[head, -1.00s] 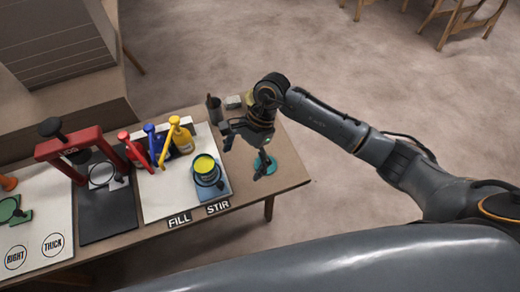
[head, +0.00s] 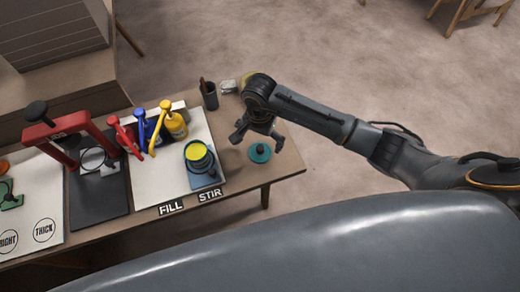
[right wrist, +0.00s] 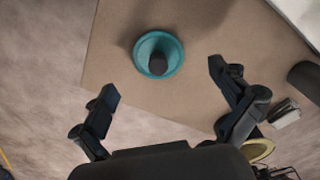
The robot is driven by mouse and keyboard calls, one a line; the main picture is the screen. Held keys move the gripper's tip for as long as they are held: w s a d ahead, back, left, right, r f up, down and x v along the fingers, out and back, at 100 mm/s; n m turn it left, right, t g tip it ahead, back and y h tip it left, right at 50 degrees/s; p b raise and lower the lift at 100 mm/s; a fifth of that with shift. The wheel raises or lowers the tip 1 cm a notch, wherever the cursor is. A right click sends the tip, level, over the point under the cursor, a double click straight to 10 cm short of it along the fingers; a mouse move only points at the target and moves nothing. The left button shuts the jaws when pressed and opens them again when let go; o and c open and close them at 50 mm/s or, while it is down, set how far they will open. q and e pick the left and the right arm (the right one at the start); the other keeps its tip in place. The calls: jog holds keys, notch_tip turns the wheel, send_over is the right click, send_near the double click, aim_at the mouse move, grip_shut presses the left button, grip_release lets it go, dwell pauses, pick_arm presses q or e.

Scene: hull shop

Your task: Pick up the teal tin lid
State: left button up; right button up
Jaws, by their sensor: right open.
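The teal tin lid (head: 259,153), a round disc with a dark knob on top, lies on the bare right end of the table. It also shows whole in the right wrist view (right wrist: 173,61), just beyond my fingertips. My right gripper (head: 257,140) is open and empty, above the table on the far side of the lid. In the right wrist view its fingers (right wrist: 163,82) are spread wide, with the lid ahead of the gap and apart from both. My left gripper is not in view.
A tin with yellow contents (head: 196,152) stands on a blue pad left of the lid. A dark cup (head: 209,96) and a pale block (head: 228,87) stand at the table's back edge. The table's right corner is clear.

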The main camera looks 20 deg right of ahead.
aim_at(261, 149)
notch_tip(261, 149, down, 4)
jog(key=shift+s+f, duration=0.1)
jog(key=c, duration=1.3)
jog(key=shift+s, duration=0.15)
jog(key=c, duration=0.3)
jog(key=shift+c, duration=0.2)
